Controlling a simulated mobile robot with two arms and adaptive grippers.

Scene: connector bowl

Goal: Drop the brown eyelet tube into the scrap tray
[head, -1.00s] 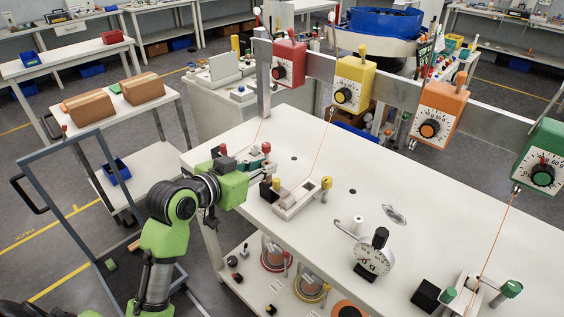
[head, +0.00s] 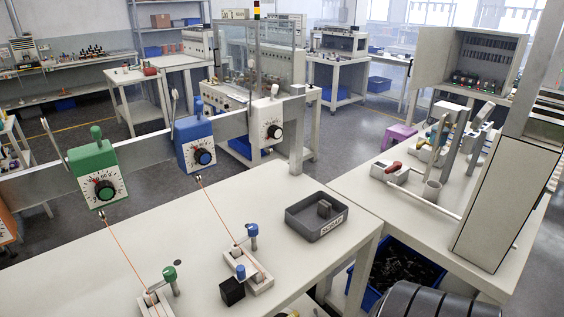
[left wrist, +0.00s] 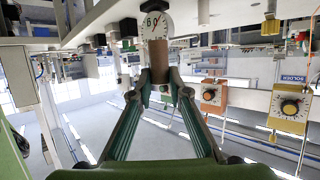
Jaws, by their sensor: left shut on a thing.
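The brown eyelet tube (left wrist: 158,62) is held between the fingertips of my left gripper (left wrist: 160,84) in the left wrist view, shut on it. The green fingers reach up from the bottom of that view, and the tube stands out past their tips. The scrap tray (head: 302,228) is a dark grey, shallow, open box with a SCRAP label, on the white table in the head view. My left gripper does not show in the head view now, and my right gripper is in neither view.
On the white table (head: 205,235), near the tray, stand a blue-knobbed fixture (head: 262,280) and a black block (head: 232,291). Green, blue (head: 195,145) and white dial boxes hang on a rail behind. A blue bin (head: 400,268) is below right.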

